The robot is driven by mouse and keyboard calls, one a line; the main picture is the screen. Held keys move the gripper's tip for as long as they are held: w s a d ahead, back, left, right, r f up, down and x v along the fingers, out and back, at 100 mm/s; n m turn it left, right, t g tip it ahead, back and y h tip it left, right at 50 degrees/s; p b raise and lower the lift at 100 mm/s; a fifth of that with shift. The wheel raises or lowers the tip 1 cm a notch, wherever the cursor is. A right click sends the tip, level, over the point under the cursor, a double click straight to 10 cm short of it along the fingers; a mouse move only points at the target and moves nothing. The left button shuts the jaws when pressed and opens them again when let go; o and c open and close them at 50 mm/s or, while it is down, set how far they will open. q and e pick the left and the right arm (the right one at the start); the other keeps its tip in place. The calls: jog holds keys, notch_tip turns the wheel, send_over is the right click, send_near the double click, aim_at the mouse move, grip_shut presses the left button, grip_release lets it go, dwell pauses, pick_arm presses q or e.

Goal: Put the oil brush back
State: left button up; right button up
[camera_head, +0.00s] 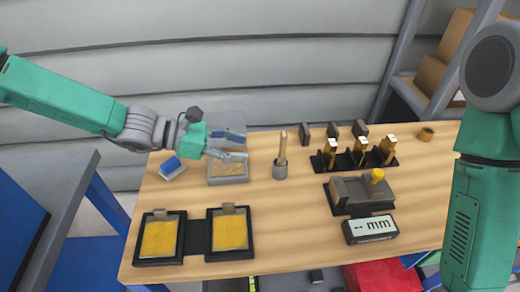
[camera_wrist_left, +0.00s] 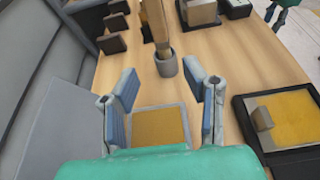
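A brush with a wooden handle (camera_head: 283,144) stands upright in a small grey cup (camera_head: 280,171) near the middle of the table. Its lower end is hidden in the cup. In the left wrist view the handle (camera_wrist_left: 155,22) rises from the cup (camera_wrist_left: 166,65), beyond my fingers. My left gripper (camera_head: 236,145) is above a shallow grey tray (camera_head: 228,182) with a tan filling, left of the brush. Its two blue-padded fingers (camera_wrist_left: 165,105) are apart with nothing between them, and the brush is clear of them. My right gripper is not seen; only part of that arm shows.
Two black-framed yellow pads (camera_head: 158,239) lie at the front left. A small blue-topped block (camera_head: 172,168) is at the left. A black rack (camera_head: 355,160) with brass-topped pieces, a grey fixture (camera_head: 362,192) and an "mm" display (camera_head: 370,229) stand at the right.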

pick_arm(q)
jog(key=shift+v, duration=0.95)
jog(key=shift+r, duration=0.15)
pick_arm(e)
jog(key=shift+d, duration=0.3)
pick_arm(q)
jog(key=shift+a, duration=0.25)
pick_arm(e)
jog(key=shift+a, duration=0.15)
